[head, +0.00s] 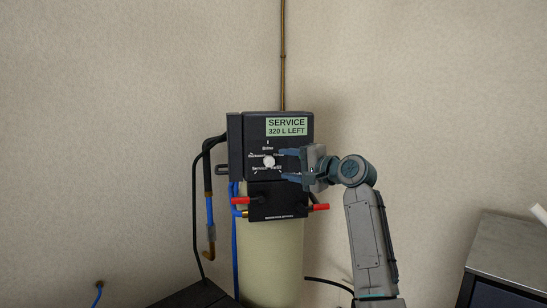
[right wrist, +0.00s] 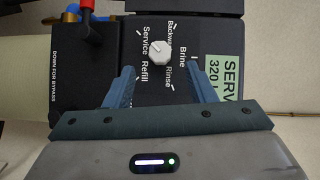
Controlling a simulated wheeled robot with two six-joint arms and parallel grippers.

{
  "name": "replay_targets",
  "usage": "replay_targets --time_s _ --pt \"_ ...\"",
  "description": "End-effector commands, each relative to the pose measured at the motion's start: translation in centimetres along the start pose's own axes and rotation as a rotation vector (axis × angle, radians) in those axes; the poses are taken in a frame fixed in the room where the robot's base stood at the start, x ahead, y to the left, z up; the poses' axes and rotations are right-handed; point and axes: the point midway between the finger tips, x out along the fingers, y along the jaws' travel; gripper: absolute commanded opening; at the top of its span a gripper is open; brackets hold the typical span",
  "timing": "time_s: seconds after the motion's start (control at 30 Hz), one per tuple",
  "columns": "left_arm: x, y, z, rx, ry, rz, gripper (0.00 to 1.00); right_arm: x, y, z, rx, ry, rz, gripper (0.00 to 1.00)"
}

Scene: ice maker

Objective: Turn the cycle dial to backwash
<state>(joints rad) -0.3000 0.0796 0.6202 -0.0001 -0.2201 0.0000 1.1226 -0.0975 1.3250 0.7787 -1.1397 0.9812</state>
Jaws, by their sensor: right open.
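The cycle dial (head: 268,161) is a white round knob on the black control head (head: 248,148). Brine, Rinse, Refill, Service and Backwash are printed around it. It also shows in the right wrist view (right wrist: 160,51), where its pointer is too small to read surely. The green display (head: 287,126) reads SERVICE, 320 L LEFT. My right gripper (head: 284,165) is open in front of the panel, to the right of the dial in the head view. In the right wrist view its fingers (right wrist: 162,72) are spread, with the dial between and just beyond the tips, apart from them. My left gripper is not in view.
Red bypass handles (head: 320,207) stick out below the panel, left and right. The control head sits on a cream tank (head: 270,260). Black and blue hoses hang at the left. A grey-topped cabinet (head: 510,248) stands at the right.

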Motion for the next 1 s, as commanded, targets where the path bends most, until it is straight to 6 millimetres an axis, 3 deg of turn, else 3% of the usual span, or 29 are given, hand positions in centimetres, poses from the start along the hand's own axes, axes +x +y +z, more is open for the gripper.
replay_targets --time_s 0.1,0.3,0.73,0.93,1.0 --pt "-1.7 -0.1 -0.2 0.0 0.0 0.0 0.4 2.4 -0.5 0.0 0.003 -0.003 0.002 0.5" --pt "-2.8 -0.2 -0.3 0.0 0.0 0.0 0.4 5.0 -0.3 0.0 0.001 -0.001 0.001 0.5" --pt "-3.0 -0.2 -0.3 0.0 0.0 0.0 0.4 5.9 0.0 0.0 -0.002 0.001 0.0 0.5" --pt "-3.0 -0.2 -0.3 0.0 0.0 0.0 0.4 5.9 0.0 0.0 -0.002 0.001 0.001 0.11" --pt "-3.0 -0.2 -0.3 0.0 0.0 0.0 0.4 5.9 0.1 0.0 -0.002 0.0 0.001 0.06"
